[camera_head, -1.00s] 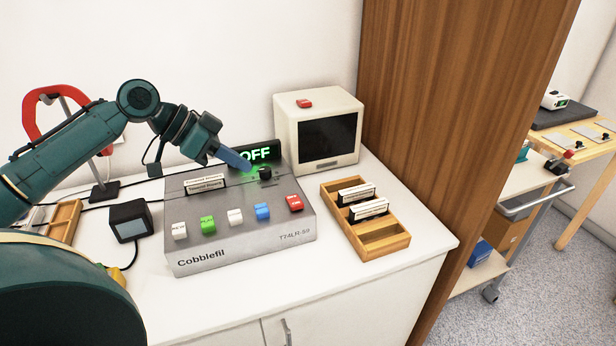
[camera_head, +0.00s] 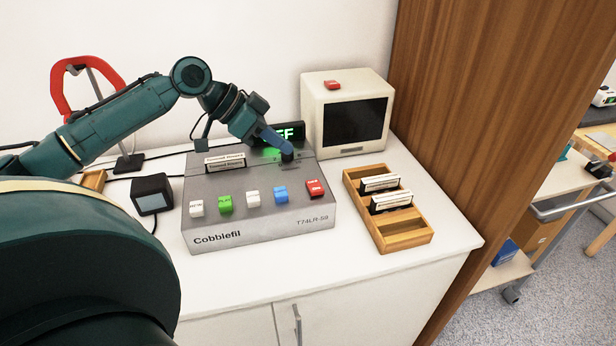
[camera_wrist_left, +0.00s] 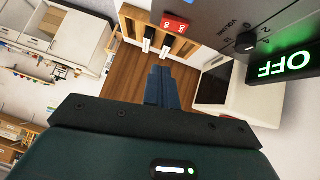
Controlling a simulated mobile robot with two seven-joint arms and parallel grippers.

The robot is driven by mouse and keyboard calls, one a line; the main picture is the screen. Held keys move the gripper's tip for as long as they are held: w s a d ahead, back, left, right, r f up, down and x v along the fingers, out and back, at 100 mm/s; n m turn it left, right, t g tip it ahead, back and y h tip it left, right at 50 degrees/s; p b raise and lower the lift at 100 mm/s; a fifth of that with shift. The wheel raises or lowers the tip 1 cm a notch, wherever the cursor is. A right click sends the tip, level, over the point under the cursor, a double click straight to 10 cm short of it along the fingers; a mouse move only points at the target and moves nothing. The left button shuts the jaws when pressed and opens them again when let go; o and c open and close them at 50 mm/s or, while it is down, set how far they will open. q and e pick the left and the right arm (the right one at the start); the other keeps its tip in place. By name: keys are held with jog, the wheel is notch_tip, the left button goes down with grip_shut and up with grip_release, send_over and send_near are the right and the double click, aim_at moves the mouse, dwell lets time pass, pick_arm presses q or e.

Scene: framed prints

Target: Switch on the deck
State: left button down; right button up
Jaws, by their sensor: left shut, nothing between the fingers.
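The deck (camera_head: 262,230) is a grey box marked Cobblefil on the white counter, with a row of white, green, white, blue and red keys (camera_head: 315,189) along its front. A black knob (camera_head: 287,155) stands at its back right; it also shows in the left wrist view (camera_wrist_left: 247,43). A display behind it glows green; it reads OFF in the left wrist view (camera_wrist_left: 287,64) and is partly hidden in the head view (camera_head: 292,132). My left gripper (camera_head: 288,149) is shut and empty, its tips at or just above the knob; I cannot tell if they touch. My right gripper is not in view.
A cream monitor (camera_head: 343,86) with a red key on top stands behind right. A wooden tray (camera_head: 405,242) with cartridges sits right of the deck. A small black box (camera_head: 151,193) stands left. A wooden panel (camera_head: 470,120) bounds the counter's right. The front counter is clear.

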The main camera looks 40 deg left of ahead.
pick_arm(q)
send_over(321, 185)
jog(key=s+a, duration=0.2)
jog(key=s, duration=0.1)
notch_tip(321, 185, down, 5)
jog(key=shift+w+r, duration=0.15)
jog(key=f, duration=0.2)
jog(key=shift+d+f, duration=0.25)
jog(key=shift+f, duration=0.15)
jog(key=shift+d+f, duration=0.1)
jog(key=shift+f, duration=0.7)
jog(key=shift+s, duration=0.2)
jog(key=shift+f+y+p, duration=0.25)
jog(key=shift+y+p, duration=0.05)
jog(key=shift+p, duration=0.05)
jog(key=shift+w+a+r, duration=0.25)
jog(key=shift+w+a, duration=0.2)
jog(key=shift+a, duration=0.1)
